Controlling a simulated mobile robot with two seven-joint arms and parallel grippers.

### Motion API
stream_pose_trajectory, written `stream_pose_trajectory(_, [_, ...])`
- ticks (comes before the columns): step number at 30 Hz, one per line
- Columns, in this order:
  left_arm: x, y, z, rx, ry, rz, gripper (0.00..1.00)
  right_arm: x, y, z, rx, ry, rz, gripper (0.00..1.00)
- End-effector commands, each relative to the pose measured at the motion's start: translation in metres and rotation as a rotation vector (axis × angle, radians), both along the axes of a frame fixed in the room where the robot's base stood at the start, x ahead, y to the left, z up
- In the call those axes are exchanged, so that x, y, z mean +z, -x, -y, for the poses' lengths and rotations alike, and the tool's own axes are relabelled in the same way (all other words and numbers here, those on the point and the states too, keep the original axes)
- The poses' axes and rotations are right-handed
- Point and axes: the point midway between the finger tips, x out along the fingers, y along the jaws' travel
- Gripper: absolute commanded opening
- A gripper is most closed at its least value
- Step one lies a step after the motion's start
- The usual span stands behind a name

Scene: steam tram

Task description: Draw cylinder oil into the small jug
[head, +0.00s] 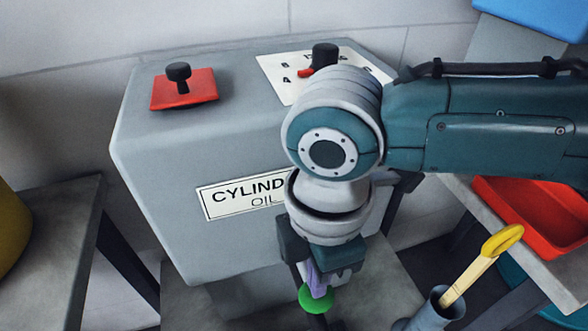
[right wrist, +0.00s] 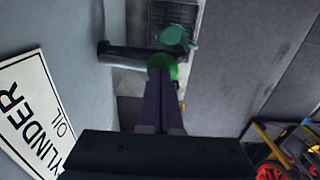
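The grey oil tank (head: 150,170) has a white "CYLINDER OIL" label (head: 222,203), which also shows in the right wrist view (right wrist: 30,110). A round green knob (head: 316,299) is low at the tank's front; in the right wrist view the knob (right wrist: 162,64) sits at the end of a black pipe (right wrist: 128,56). My right gripper (head: 318,280) points down at it. Its purple fingers lie together, tips at the knob; I cannot tell whether they pinch it. A small dark green object (right wrist: 178,37) beyond may be the jug, partly hidden. My left gripper is not in view.
On the tank top are a red plate with a black knob (head: 184,88) and a numbered plate (head: 280,80). At right stand a red tray (head: 540,225) and a grey pot (head: 440,312) holding a yellow-tipped stick (head: 484,260). A dark grating (right wrist: 172,18) lies beyond the knob.

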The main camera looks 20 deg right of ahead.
Motion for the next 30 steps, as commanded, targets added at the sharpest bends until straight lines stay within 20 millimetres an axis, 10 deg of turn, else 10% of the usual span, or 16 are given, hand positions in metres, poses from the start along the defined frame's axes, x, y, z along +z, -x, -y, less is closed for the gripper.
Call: stream_pose_trajectory(30, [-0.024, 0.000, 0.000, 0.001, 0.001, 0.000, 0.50, -0.033, 0.000, 0.000, -0.001, 0.001, 0.001, 0.00])
